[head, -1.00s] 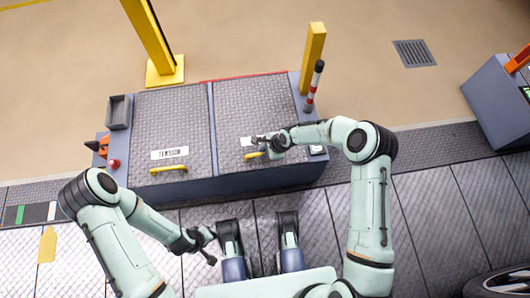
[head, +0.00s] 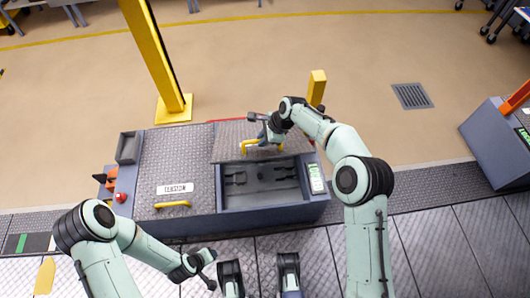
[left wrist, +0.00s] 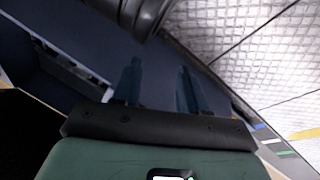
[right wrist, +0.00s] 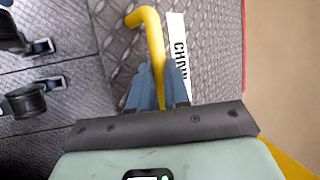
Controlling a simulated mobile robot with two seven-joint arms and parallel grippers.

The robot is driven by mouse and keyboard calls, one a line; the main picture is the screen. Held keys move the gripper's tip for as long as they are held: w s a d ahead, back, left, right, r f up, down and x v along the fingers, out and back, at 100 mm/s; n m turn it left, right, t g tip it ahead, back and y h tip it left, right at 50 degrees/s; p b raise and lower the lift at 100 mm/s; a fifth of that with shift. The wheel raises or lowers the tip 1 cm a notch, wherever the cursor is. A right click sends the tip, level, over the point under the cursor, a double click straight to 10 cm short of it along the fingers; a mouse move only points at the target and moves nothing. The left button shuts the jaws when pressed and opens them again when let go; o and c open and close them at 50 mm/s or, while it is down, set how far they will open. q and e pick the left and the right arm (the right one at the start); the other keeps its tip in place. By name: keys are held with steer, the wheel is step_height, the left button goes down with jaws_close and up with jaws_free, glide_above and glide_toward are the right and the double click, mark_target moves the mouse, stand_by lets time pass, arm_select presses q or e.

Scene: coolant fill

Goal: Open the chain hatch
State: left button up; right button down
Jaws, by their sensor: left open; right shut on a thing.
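The chain hatch (head: 228,142) is a grey diamond-plate lid on the right half of the floor box, raised at its near edge and tilted back. Beneath it is an open dark compartment (head: 262,192). My right gripper (head: 264,137) is shut on the hatch's yellow handle (head: 248,145). In the right wrist view, the fingers (right wrist: 160,88) straddle the handle (right wrist: 152,35) beside the white label (right wrist: 177,45), whose lettering is partly hidden. My left gripper (head: 208,270) is low in front of the box; its fingers (left wrist: 158,90) are apart and empty.
The left tensioner-side lid (head: 178,165) is shut, with its own yellow handle (head: 173,205). A yellow post (head: 155,55) stands behind the box, a shorter one (head: 317,88) at its back right. A red button (head: 121,197) is at the left end.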

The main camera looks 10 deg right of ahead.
arm_select(q)
steer(key=shift+s+f, duration=0.4)
